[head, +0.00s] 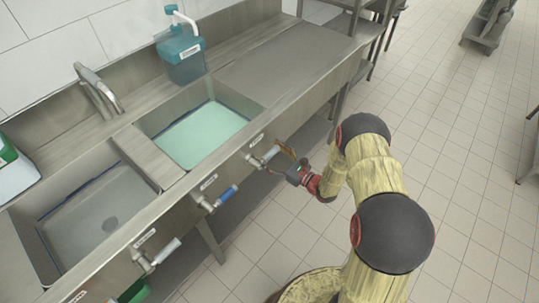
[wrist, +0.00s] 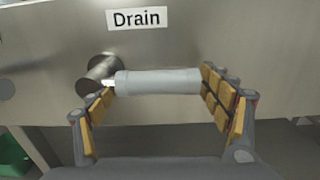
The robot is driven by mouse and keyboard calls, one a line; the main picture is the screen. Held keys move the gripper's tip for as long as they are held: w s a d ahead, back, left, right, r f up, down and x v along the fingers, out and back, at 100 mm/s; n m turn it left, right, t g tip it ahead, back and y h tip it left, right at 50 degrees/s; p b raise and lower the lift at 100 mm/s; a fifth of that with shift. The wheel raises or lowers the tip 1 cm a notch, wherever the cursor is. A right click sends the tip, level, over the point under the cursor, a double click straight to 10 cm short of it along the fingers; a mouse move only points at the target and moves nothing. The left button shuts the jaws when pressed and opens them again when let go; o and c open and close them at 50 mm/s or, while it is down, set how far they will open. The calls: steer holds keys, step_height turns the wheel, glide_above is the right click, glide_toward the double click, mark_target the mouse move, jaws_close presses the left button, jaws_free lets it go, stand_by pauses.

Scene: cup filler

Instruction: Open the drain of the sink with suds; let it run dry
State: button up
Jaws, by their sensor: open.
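The right sink basin (head: 202,132) holds pale green liquid. The left basin (head: 95,215) looks grey, with a round drain hole visible in its floor. In the wrist view, a light grey bar handle (wrist: 160,82) lies level on a metal valve stem (wrist: 100,72), under a label reading "Drain" (wrist: 136,19). In the head view, this valve (head: 258,160) is on the front panel below the right basin. My gripper (wrist: 157,92) is open, with its padded fingers at the two ends of the handle; whether they touch it is unclear.
A blue-handled valve (head: 225,196) is left of my gripper, and another grey-handled valve (head: 163,252) is farther left. A tap (head: 98,88) and a teal jug (head: 181,54) stand behind the basins. The tiled floor (head: 455,150) at right is mostly clear.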

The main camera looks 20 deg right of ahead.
steer(key=c, duration=0.3)
steer(key=c, duration=1.4)
